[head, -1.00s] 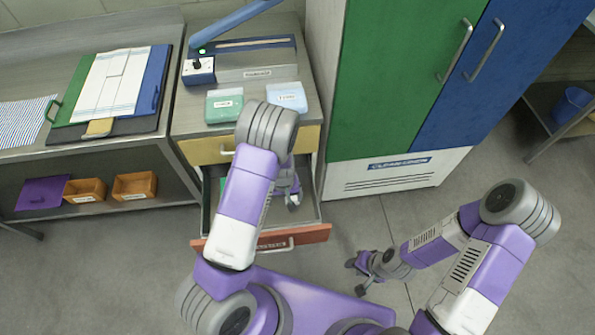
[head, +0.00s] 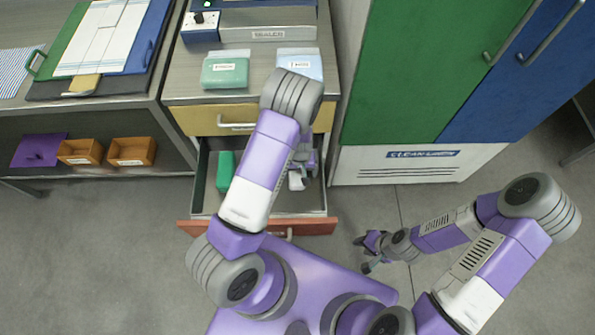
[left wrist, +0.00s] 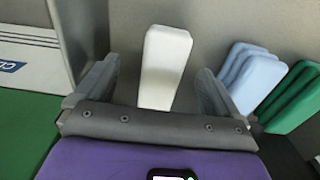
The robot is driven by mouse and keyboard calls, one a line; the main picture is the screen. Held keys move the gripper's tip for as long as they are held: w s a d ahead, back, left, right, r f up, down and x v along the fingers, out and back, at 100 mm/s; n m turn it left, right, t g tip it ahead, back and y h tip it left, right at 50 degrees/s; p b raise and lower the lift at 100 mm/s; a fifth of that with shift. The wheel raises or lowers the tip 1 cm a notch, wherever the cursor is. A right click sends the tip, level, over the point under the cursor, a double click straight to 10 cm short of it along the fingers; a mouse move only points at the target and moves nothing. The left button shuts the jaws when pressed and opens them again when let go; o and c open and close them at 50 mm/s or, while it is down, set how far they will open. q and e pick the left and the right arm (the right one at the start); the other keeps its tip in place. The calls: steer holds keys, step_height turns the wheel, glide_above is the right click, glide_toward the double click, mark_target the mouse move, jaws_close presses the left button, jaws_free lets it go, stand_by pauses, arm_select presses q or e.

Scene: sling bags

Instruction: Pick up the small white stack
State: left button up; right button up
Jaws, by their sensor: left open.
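The small white stack (left wrist: 165,65) stands in the left wrist view between the two spread fingers of my left gripper (left wrist: 158,92). The fingers are apart, with a gap on each side of the stack. In the head view my left gripper (head: 299,172) is down inside the open drawer (head: 318,198), mostly hidden by my own arm. I cannot clearly tell the white stack apart there. My right gripper (head: 370,250) is empty above the floor, right of the drawer, its fingers apart.
A light blue stack (left wrist: 250,75) and a green stack (left wrist: 295,95) lean right of the white one; the green also shows in the head view (head: 225,170). Drawer walls are close around. Green and blue packs lie on the countertop above. A tall cabinet (head: 420,80) stands right.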

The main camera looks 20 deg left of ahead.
mark_target(297, 176)
arm_select(q)
steer(key=f+b, duration=0.1)
steer(key=f, duration=0.1)
steer(key=a+f+b, duration=0.1)
steer(key=f, duration=0.1)
steer(key=shift+f, duration=0.35)
steer(key=shift+w+f, duration=0.1)
steer(key=shift+f, duration=0.3)
steer(key=shift+r, duration=0.1)
steer(key=shift+c, duration=0.3)
steer(key=c, duration=1)
steer(key=shift+c, duration=0.2)
